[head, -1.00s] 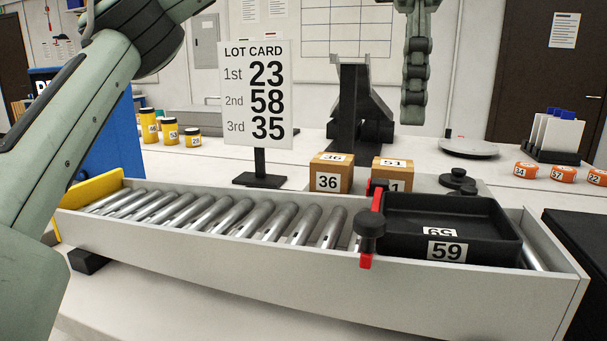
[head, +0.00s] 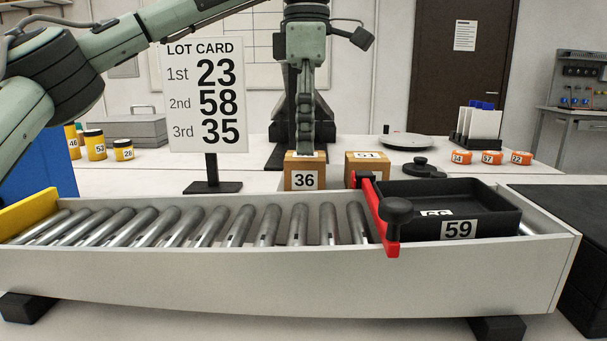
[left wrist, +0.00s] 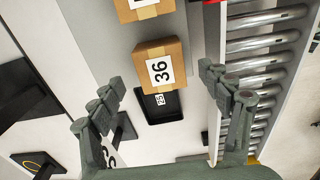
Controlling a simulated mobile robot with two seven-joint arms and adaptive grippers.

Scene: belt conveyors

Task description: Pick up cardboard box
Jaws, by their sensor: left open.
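Two brown cardboard boxes stand behind the conveyor in the head view: box 36 (head: 304,180) and, to its right, box 51 (head: 367,168). In the left wrist view, box 36 (left wrist: 160,68) shows its label just beyond my fingertips, and part of the other box (left wrist: 140,8) is at the top edge. My left gripper (head: 305,143) points down at box 36, its lower end overlapping the box's top in the head view. In the left wrist view, its open fingers (left wrist: 160,84) are spread wider than the box, with nothing between them. My right gripper is out of view.
The roller conveyor (head: 200,268) runs in front of the boxes, with a black tray 59 (head: 500,222) behind a red stop (head: 375,215). The lot card (head: 206,95) stands left of box 36. A small dark tray (left wrist: 163,108) shows near box 36 in the wrist view.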

